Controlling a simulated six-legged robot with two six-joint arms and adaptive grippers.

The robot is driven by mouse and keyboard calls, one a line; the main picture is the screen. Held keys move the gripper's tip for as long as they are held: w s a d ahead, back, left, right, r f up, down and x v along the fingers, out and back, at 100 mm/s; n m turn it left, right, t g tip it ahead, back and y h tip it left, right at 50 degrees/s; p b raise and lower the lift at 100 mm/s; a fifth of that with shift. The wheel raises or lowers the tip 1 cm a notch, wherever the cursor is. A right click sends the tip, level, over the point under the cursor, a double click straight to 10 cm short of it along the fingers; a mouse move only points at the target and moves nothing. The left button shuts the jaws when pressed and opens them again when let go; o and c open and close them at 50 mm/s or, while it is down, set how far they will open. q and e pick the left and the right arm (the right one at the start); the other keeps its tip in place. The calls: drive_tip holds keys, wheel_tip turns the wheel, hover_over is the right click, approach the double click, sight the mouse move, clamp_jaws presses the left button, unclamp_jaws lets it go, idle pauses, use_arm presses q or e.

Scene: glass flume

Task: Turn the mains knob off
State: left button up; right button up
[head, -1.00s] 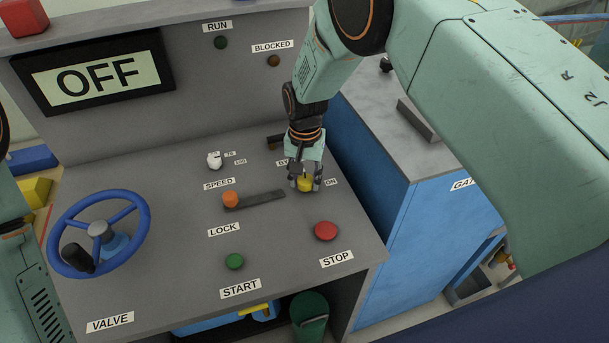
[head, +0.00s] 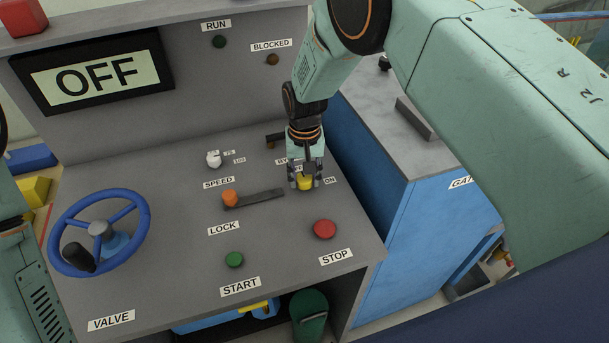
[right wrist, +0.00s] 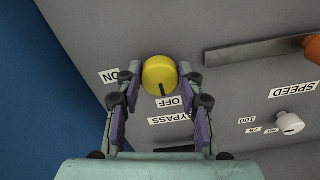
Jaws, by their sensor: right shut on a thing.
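The yellow mains knob (head: 305,183) sits on the sloping grey console near its right edge, beside the ON label (head: 330,181). In the right wrist view the knob (right wrist: 159,71) has a black pointer mark directed toward the OFF label (right wrist: 169,102). My right gripper (right wrist: 160,79) is shut on the knob, one finger on each side. It also shows from above in the head view (head: 304,180), hiding part of the labels. My left gripper is out of view; only part of my left arm shows at the left edge.
The orange lock lever (head: 230,198), white speed knob (head: 214,159), red stop button (head: 324,229), green start button (head: 234,260) and blue valve wheel (head: 137,240) share the console. The display (head: 97,79) reads OFF. A blue cabinet (head: 405,210) stands close at right.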

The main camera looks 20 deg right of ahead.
sight(305, 179)
drive_tip(key=shift+s+f, duration=0.15)
drive_tip(key=o, duration=1.2)
drive_tip(key=shift+c, duration=0.2)
wheel_tip(305, 179, up, 12)
